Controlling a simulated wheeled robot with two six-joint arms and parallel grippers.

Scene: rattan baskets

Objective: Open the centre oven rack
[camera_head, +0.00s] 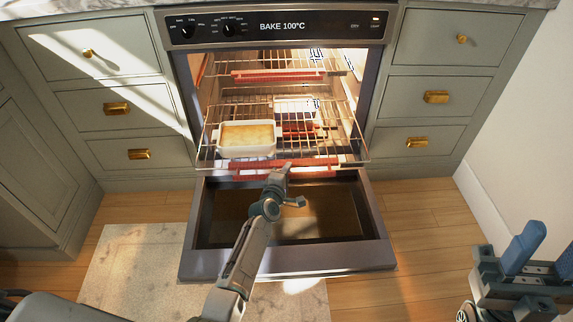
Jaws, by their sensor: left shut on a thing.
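The oven (178,75) stands open, with its door (215,265) folded down towards me. The centre rack (345,148) is a wire rack with a red strip (250,167) along its front edge. It sticks out past the oven's front and carries a white dish (247,152) with a golden-topped food. My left gripper (287,171) is shut on the rack's front edge at the red strip; the fingertips are small and partly hidden against it. My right gripper (545,258) is at the lower right, away from the oven, with its blue fingers apart and empty.
A higher wire rack (300,63) with a red front strip sits inside the oven. Drawer cabinets (120,105) with brass handles flank the oven. A mat (130,265) lies on the wooden floor; floor at right is clear.

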